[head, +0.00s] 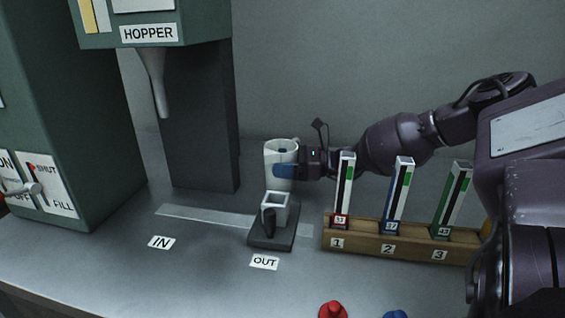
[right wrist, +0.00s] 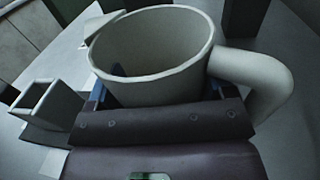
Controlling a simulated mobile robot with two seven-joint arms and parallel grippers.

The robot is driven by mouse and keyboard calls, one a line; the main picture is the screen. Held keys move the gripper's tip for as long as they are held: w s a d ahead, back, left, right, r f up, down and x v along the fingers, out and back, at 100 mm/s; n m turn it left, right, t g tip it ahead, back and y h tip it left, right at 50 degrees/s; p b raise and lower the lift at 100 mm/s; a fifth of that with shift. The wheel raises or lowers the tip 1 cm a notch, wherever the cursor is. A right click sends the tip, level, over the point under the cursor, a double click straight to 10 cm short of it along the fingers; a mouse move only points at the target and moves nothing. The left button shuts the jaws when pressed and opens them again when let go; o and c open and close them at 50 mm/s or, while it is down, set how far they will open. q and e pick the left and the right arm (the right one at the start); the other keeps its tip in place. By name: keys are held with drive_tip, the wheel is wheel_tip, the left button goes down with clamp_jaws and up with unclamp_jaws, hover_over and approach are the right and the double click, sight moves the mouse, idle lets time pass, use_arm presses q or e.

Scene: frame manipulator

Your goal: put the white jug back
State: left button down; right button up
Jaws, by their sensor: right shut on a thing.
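The white jug (head: 280,152) is upright behind the small square container in the head view. It also fills the upper middle of the right wrist view (right wrist: 190,85), with its mouth open upward and its handle to the right. My right gripper (head: 285,171) is shut on the jug, with blue fingertips against its side. I cannot tell whether the jug's base touches the table, as the square container and gripper cover its lower part. My left gripper is not in view.
A white square container (head: 275,208) stands on a dark block (head: 270,238) by the OUT label. A wooden rack (head: 362,240) with numbered gauges is right of it. The hopper machine (head: 150,32) stands at the left, its spout (head: 155,80) hanging down. A red knob (head: 333,310) is in front.

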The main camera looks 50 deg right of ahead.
drive_tip(key=o, duration=0.9)
drive_tip(key=shift+f, duration=0.15)
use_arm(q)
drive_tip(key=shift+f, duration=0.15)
use_arm(e)
drive_tip(key=shift+o, duration=0.9)
drive_tip(key=shift+r, duration=0.2)
drive_tip(key=shift+s+d, duration=0.2)
drive_tip(key=p+v, duration=0.3)
drive_tip(key=v, duration=0.7)
drive_tip(key=shift+s+d+r, duration=0.15)
drive_tip(key=shift+s+d, duration=0.05)
drive_tip(key=shift+s, duration=0.15)
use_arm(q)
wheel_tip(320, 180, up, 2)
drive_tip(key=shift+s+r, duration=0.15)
use_arm(e)
drive_tip(key=shift+s+d, duration=0.2)
drive_tip(key=shift+s, duration=0.1)
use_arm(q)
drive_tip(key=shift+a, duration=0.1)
